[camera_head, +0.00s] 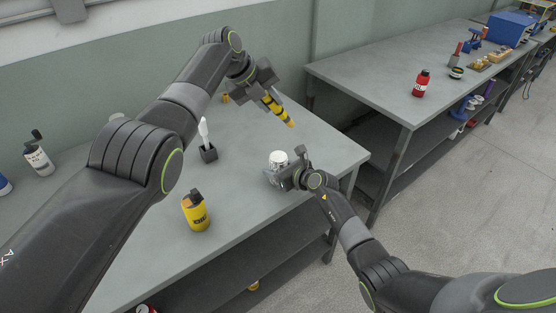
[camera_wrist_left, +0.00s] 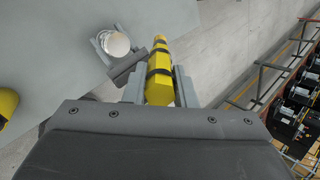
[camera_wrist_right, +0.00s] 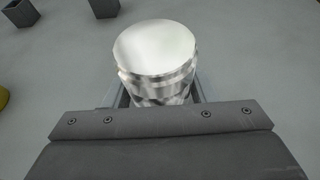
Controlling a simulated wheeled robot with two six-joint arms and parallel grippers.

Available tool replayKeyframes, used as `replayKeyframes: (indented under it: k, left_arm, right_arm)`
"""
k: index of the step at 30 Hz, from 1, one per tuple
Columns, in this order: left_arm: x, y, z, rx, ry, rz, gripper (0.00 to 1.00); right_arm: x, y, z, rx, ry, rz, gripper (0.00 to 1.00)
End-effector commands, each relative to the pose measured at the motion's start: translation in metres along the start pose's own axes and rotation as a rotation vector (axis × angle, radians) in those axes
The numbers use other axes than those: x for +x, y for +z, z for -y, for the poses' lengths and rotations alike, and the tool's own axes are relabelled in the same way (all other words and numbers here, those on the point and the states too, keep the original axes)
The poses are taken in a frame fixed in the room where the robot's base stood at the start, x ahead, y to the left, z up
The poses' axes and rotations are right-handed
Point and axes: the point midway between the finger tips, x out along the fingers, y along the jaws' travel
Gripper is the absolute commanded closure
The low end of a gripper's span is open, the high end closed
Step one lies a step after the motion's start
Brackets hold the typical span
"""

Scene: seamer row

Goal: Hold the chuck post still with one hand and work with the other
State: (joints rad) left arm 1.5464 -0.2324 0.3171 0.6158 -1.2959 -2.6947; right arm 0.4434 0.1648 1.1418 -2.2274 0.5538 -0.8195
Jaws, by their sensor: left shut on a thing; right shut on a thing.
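The chuck post (camera_head: 278,158) is a short silver cylinder standing upright near the right edge of the grey bench. My right gripper (camera_head: 284,174) is shut on it from the front right. In the right wrist view the post's bright flat top (camera_wrist_right: 154,47) sits between the fingers, and its lower part is hidden. My left gripper (camera_head: 264,90) is shut on a yellow tool with black bands (camera_head: 277,108), held above the bench with its tip pointing down and right. The tool also shows in the left wrist view (camera_wrist_left: 159,85), apart from the post (camera_wrist_left: 116,43).
On the bench stand a yellow bottle with a black top (camera_head: 195,213), a dark square holder (camera_head: 208,154) with a white-topped item, and a white bottle (camera_head: 39,161). A second bench (camera_head: 375,85) at the right bears a red bottle (camera_head: 421,85). Bare bench surrounds the post's left side.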

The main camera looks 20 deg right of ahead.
Motion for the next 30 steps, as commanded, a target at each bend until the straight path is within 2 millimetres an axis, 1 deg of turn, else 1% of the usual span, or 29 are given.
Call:
replayKeyframes:
  k: [17,30]
  left_arm:
    - [0.0,0.0,-0.001,0.0,0.002,-0.001,0.98]
    - [-0.004,-0.013,-0.025,0.0,0.096,-0.02,0.98]
  right_arm:
    - [0.0,0.0,0.0,0.0,0.0,0.0,0.74]
    - [0.0,0.0,0.0,0.0,0.0,0.0,0.74]
